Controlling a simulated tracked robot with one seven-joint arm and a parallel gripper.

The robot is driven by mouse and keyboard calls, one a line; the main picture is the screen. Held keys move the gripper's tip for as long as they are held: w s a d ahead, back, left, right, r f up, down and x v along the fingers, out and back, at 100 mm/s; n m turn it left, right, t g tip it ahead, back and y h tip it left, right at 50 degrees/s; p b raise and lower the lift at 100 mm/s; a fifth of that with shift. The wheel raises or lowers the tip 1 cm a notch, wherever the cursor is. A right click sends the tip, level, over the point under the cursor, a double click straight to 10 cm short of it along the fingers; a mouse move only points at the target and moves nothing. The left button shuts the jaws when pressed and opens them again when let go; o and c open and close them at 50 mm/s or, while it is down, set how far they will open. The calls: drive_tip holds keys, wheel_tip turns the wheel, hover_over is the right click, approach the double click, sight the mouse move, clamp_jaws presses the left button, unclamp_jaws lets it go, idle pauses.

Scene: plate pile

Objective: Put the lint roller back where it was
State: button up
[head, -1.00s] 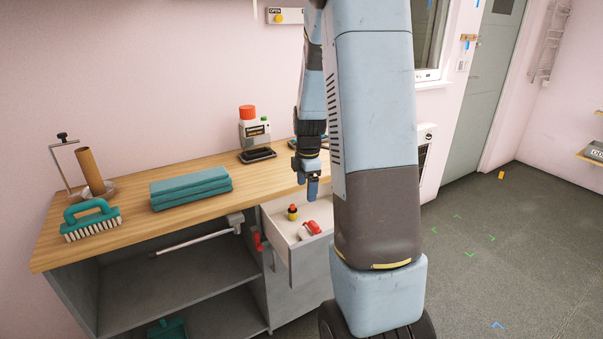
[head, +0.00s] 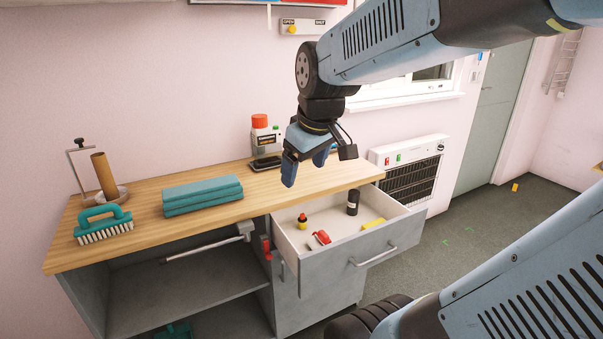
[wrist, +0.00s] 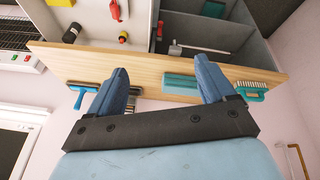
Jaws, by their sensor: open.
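A blue-handled tool (wrist: 78,97) with a bar across its end lies on the wooden worktop (wrist: 215,72) in the wrist view; it may be the lint roller, but I cannot tell for sure. In the head view my gripper hides that part of the worktop. My gripper (head: 305,172) is open and empty above the worktop, its fingers pointing down. In the wrist view its two fingers (wrist: 163,75) are wide apart with nothing between them. The grey drawer (head: 340,262) stands open below, to the right of my gripper.
The drawer holds a yellow-and-red bottle (head: 302,221), a red item (head: 321,238), a black cylinder (head: 352,202) and a yellow item (head: 373,223). On the worktop are a brush (head: 103,226), folded teal cloths (head: 202,194), a roll holder (head: 104,176) and a red-capped container (head: 262,135).

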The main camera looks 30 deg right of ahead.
drive_tip(key=s+a+r+m+t, duration=0.1)
drive_tip(key=s+a+r+m, duration=0.1)
drive_tip(key=s+m, duration=0.2)
drive_tip(key=s, duration=0.3)
drive_tip(key=shift+a, duration=0.35)
drive_tip(key=shift+s, duration=0.1)
idle(0.6)
